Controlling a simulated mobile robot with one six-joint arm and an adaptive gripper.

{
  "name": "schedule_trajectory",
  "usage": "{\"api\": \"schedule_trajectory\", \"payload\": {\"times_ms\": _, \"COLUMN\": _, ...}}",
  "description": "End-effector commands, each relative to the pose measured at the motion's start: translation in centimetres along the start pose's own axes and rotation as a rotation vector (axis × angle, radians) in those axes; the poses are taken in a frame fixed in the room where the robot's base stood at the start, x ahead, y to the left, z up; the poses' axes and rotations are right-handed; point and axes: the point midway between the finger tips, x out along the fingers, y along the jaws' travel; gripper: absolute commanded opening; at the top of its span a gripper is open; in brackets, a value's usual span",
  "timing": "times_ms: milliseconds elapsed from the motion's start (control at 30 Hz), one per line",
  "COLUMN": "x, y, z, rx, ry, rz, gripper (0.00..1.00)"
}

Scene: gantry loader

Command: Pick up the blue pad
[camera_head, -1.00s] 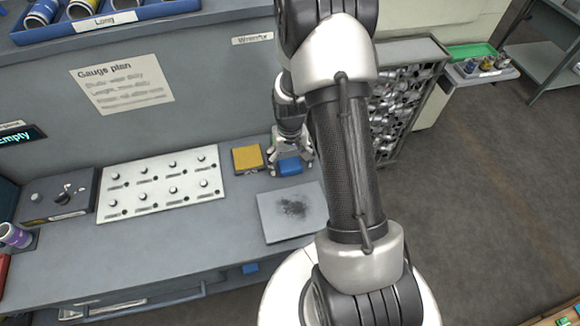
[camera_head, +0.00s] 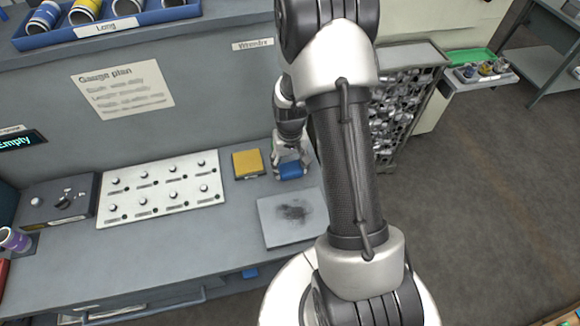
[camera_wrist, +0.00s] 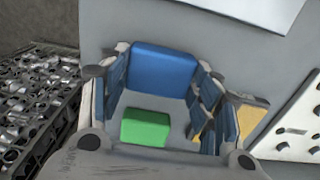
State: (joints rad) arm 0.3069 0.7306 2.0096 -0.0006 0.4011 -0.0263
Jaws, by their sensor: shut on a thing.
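The blue pad (camera_head: 291,171) is at the right of the bench top, just right of the yellow pad (camera_head: 247,163). My gripper (camera_head: 290,167) comes down over it from above and is shut on it. In the wrist view the blue pad (camera_wrist: 163,68) sits between the fingertips of my gripper (camera_wrist: 161,72), with a finger at each side. I cannot tell whether it touches the bench. A green block (camera_wrist: 146,128) shows behind it between the fingers, and my gripper hides it in the head view.
A grey plate with a dark smudge (camera_head: 290,214) lies in front of the pad. A white panel with several knobs (camera_head: 160,187) lies to the left. A bin of metal parts (camera_head: 395,115) stands beyond the bench's right end.

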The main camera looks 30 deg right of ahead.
Motion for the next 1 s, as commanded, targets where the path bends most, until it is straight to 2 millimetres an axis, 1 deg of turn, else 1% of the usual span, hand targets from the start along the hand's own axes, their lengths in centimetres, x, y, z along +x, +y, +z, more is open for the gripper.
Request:
{"api": "schedule_trajectory", "payload": {"times_ms": 167, "x": -2.5, "y": 0.0, "z": -0.1, "rx": 0.0, "ry": 0.004, "rz": 0.0, "gripper": 0.41}}
{"api": "schedule_trajectory", "payload": {"times_ms": 267, "x": -4.8, "y": 0.0, "z": -0.1, "rx": 0.0, "ry": 0.005, "rz": 0.0, "gripper": 0.41}}
{"api": "schedule_trajectory", "payload": {"times_ms": 500, "x": -12.0, "y": 0.0, "z": -0.1, "rx": 0.0, "ry": 0.007, "rz": 0.0, "gripper": 0.41}}
{"api": "schedule_trajectory", "payload": {"times_ms": 600, "x": -14.6, "y": 0.0, "z": -0.1, "rx": 0.0, "ry": 0.005, "rz": 0.0, "gripper": 0.41}}
{"api": "schedule_trajectory", "payload": {"times_ms": 700, "x": -16.6, "y": 0.0, "z": -0.1, "rx": 0.0, "ry": 0.004, "rz": 0.0, "gripper": 0.41}}
{"api": "schedule_trajectory", "payload": {"times_ms": 833, "x": -18.4, "y": 0.0, "z": -0.1, "rx": 0.0, "ry": 0.002, "rz": 0.0, "gripper": 0.41}}
{"api": "schedule_trajectory", "payload": {"times_ms": 1000, "x": -19.4, "y": 0.0, "z": 0.0, "rx": 0.0, "ry": 0.0, "rz": 0.0, "gripper": 0.41}}
